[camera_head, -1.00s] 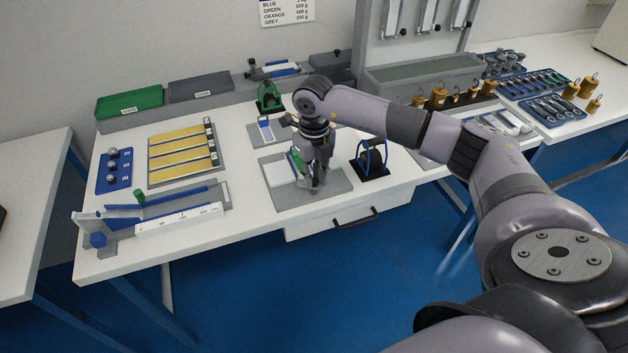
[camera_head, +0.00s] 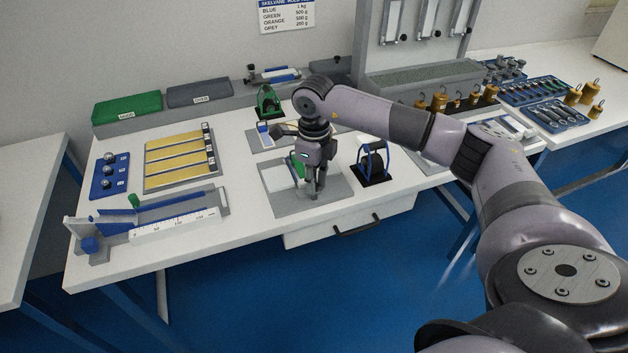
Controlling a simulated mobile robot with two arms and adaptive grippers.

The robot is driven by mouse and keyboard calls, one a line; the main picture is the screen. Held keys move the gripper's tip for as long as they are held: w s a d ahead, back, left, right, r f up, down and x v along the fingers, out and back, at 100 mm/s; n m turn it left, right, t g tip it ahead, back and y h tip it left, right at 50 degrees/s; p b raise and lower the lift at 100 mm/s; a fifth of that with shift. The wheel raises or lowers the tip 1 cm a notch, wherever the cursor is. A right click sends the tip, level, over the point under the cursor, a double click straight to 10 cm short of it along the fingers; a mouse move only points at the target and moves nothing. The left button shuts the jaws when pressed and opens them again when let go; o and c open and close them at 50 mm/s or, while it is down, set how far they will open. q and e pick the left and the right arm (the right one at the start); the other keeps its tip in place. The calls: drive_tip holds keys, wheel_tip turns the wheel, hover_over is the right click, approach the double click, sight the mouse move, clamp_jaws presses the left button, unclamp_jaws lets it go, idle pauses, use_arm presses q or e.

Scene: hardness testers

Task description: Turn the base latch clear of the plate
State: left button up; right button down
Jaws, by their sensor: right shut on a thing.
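A grey plate (camera_head: 328,205) lies at the front of the table, with a white block (camera_head: 275,175) on its left part. A green part (camera_head: 297,166) shows just left of my right gripper. My right gripper (camera_head: 314,193) points down over the middle of the plate, its fingertips low at the surface. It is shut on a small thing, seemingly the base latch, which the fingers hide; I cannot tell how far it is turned. My left gripper is not in view.
A black stand with a blue hoop (camera_head: 372,162) stands close to the right of the plate. A green-framed device (camera_head: 268,103) is behind. A long ruler fixture (camera_head: 160,216) and a tray of yellow bars (camera_head: 180,158) are to the left.

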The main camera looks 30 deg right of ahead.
drive_tip(key=shift+w+r, duration=0.1)
drive_tip(key=c, duration=1.5)
unclamp_jaws()
drive_tip(key=shift+o, duration=0.2)
wheel_tip(320, 180, up, 12)
